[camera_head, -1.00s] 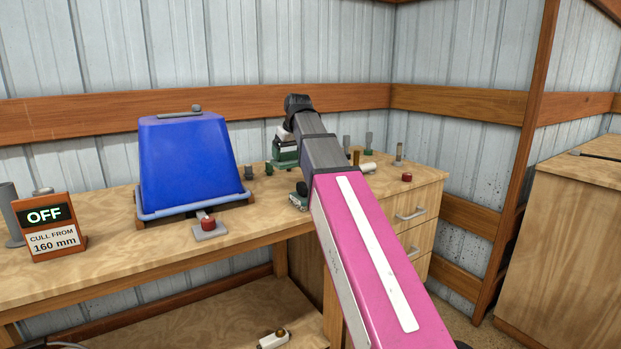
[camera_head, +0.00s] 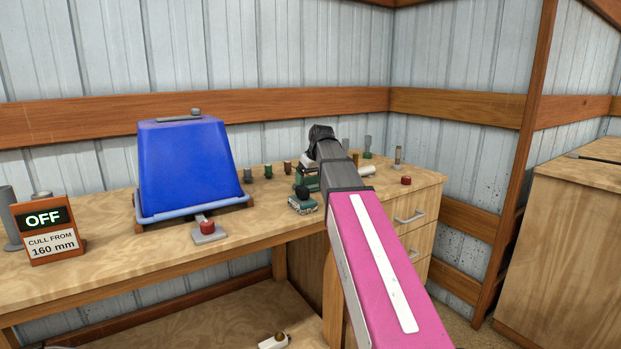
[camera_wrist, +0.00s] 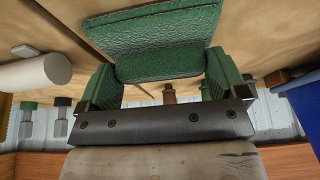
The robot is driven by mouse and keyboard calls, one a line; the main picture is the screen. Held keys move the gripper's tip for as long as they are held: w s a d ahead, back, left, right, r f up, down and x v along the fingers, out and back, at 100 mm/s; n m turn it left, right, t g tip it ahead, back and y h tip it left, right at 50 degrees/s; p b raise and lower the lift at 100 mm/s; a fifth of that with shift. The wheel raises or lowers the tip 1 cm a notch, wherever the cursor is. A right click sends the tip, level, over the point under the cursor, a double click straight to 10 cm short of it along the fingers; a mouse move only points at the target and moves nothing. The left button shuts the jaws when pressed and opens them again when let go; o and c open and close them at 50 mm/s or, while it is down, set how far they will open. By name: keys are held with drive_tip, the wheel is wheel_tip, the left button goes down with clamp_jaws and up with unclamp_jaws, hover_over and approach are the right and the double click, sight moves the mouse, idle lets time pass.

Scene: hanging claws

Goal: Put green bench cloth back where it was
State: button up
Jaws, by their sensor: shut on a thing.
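The green bench cloth (camera_wrist: 158,64) shows in the wrist view as a textured dark green piece between the fingertips. My gripper (camera_wrist: 160,78) is shut on it, with green fingers at either side. A broader green panel (camera_wrist: 150,35) lies just beyond it; I cannot tell if it is part of the cloth. In the head view my gripper (camera_head: 307,180) is low over the bench, right of the blue bin, partly hidden by my arm. The held cloth cannot be told apart from the green fingers there.
A green, grey-edged object (camera_head: 303,205) sits near the bench's front edge, just below my gripper. The blue bin (camera_head: 188,165) and a red-button box (camera_head: 207,231) stand left. Small posts and a white cylinder (camera_wrist: 37,73) are near. Bare bench (camera_head: 270,222) lies in front.

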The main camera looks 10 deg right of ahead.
drive_tip(key=shift+f, duration=0.15)
drive_tip(key=o, duration=0.5)
drive_tip(key=v, duration=1.2)
drive_tip(key=shift+s, duration=0.1)
